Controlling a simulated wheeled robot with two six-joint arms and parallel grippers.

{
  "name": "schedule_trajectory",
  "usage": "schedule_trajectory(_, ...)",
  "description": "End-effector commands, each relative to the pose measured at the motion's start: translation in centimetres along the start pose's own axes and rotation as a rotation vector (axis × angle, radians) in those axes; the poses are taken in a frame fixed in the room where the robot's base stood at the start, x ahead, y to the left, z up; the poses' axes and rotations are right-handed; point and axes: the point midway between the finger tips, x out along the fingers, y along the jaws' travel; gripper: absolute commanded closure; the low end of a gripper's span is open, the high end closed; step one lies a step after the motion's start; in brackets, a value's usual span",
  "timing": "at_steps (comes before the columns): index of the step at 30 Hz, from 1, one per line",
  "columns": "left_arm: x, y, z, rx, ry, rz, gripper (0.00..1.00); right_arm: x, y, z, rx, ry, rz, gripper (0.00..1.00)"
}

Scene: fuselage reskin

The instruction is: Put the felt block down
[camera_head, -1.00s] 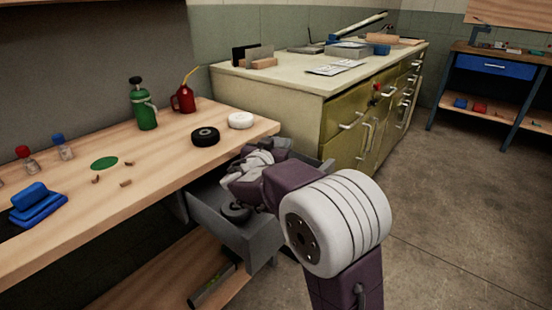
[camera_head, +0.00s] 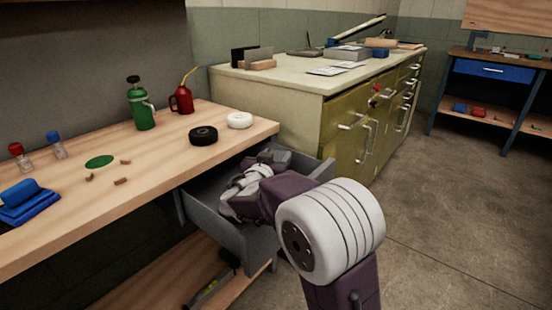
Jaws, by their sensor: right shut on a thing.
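My right gripper (camera_head: 240,202) reaches into the open grey drawer (camera_head: 217,222) under the wooden bench, coming from the lower right. It is shut, but my own wrist hides the fingertips. The felt block in it cannot be made out, and I cannot tell whether it touches the drawer floor. My left gripper is not in view.
The wooden bench (camera_head: 150,160) bears a black ring (camera_head: 203,136), a white ring (camera_head: 239,120), a green bottle (camera_head: 142,108), a red oil can (camera_head: 182,99) and blue cloths (camera_head: 24,202). A green cabinet (camera_head: 335,140) stands close behind the drawer. Open floor (camera_head: 450,210) lies right.

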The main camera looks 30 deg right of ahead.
Motion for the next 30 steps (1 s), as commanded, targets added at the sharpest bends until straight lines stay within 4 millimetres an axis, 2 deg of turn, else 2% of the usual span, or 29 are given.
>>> schedule_trajectory(16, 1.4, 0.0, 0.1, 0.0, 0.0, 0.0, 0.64, 0.1, 0.0, 1.0, -0.005, -0.006, -0.002, 0.89)
schedule_trajectory(17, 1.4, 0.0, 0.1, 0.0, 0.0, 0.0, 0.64, 0.1, 0.0, 1.0, -0.006, -0.007, -0.002, 0.42)
schedule_trajectory(18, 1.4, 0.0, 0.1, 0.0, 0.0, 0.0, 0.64, 0.1, -0.1, 1.1, -0.007, -0.008, -0.002, 0.31)
schedule_trajectory(19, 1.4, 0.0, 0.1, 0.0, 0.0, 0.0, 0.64, 0.1, -0.1, 1.1, -0.007, -0.008, -0.002, 0.29)
schedule_trajectory(27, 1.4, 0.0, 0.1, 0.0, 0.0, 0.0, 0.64, 0.1, -0.1, 1.2, -0.01, -0.011, -0.002, 0.29)
schedule_trajectory(30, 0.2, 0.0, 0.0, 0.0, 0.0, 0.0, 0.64, 0.0, -0.1, 0.5, -0.011, -0.012, -0.002, 0.29)
